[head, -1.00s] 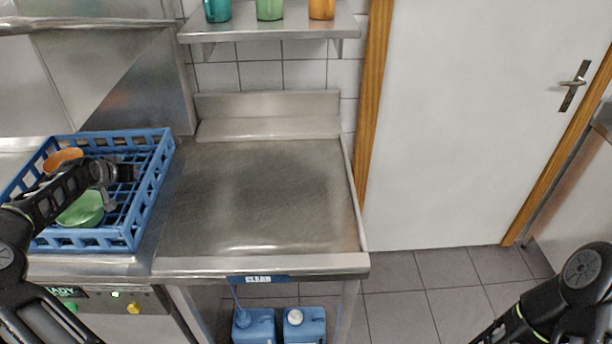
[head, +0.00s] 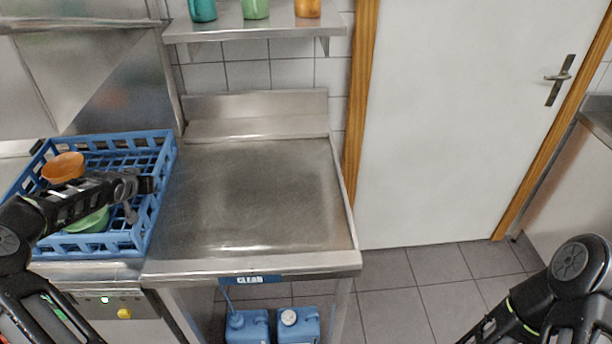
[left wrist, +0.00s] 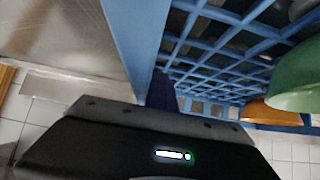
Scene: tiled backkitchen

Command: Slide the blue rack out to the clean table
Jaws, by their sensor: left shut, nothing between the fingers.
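The blue rack (head: 95,244) stands at the left with an orange bowl (head: 64,166) and a green bowl (head: 92,221) in it. Its right end laps over the left part of the steel clean table (head: 262,205). My left gripper (head: 148,185) is shut and empty, reaching over the rack to the inner side of its right wall. In the left wrist view the dark fingers (left wrist: 164,92) are beside the blue wall (left wrist: 138,40); whether they touch it I cannot tell. The green bowl (left wrist: 300,80) shows there too. My right arm shows at lower right, its gripper out of frame.
The table top right of the rack is bare, with a raised back edge (head: 256,108) and a rim at right. A wall shelf (head: 250,30) holds cups above. Blue canisters (head: 247,326) stand below. A white door (head: 440,130) is at right.

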